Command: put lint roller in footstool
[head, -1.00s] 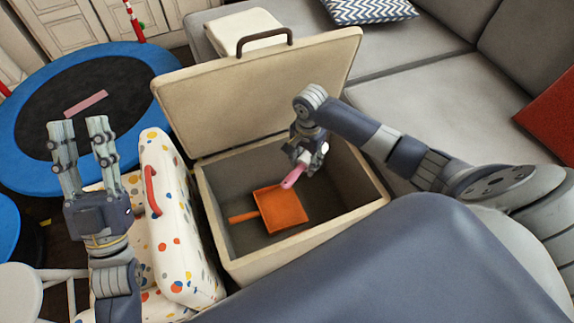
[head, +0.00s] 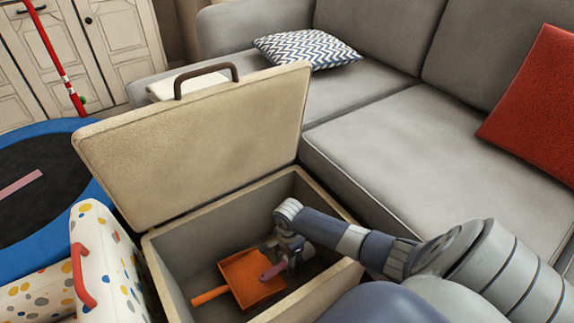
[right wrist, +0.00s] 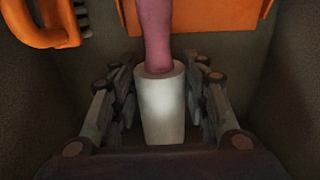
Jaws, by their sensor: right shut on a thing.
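The footstool (head: 149,243) is a beige storage box, its lid (head: 190,140) raised open and leaning back. The lint roller has a pink handle (head: 272,271) and a white roll (right wrist: 162,105). My right gripper (head: 289,256) is down inside the footstool, shut on the lint roller's white roll, with a finger on each side of it in the right wrist view. The handle points away from the gripper, toward the orange dustpan; I cannot tell whether they touch. My left gripper is out of view.
An orange dustpan (head: 243,272) lies inside the footstool. A spotted white case (head: 100,255) with a red handle stands at its left, near a blue-rimmed trampoline (head: 55,128). A grey sofa (head: 400,135) is behind and to the right.

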